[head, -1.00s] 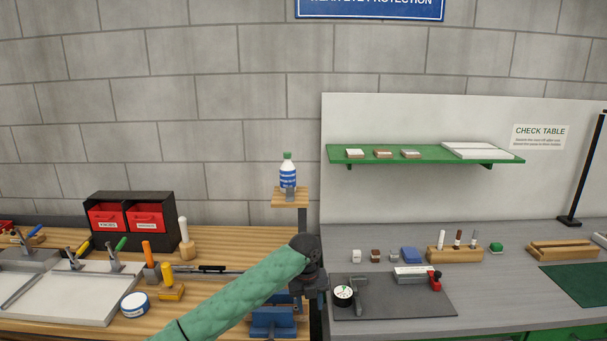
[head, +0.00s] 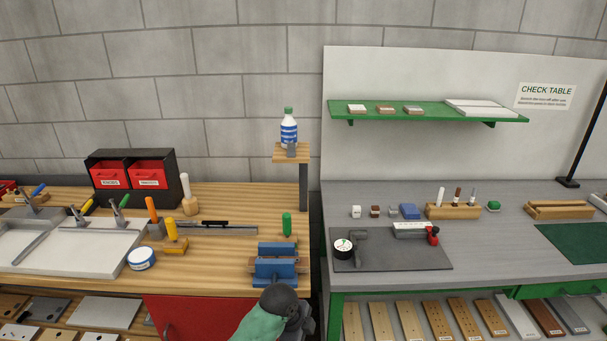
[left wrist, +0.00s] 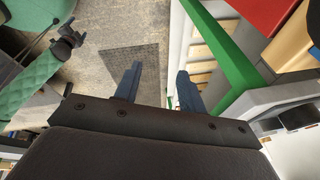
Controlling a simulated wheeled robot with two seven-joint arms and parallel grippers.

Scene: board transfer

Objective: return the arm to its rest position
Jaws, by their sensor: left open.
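My left arm, in a green quilted sleeve, shows at the bottom centre of the head view, with its dark wrist (head: 280,303) low in front of the blue vise (head: 275,272). Its fingers are hidden in the head view. In the left wrist view my left gripper (left wrist: 155,88) has its two blue-grey fingers apart with nothing between them. Beyond the fingers are the concrete floor, a dark floor grate (left wrist: 135,62) and a green table frame (left wrist: 215,40). My right gripper is not clearly shown in the head view.
A red cabinet (head: 190,318) is under the bench.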

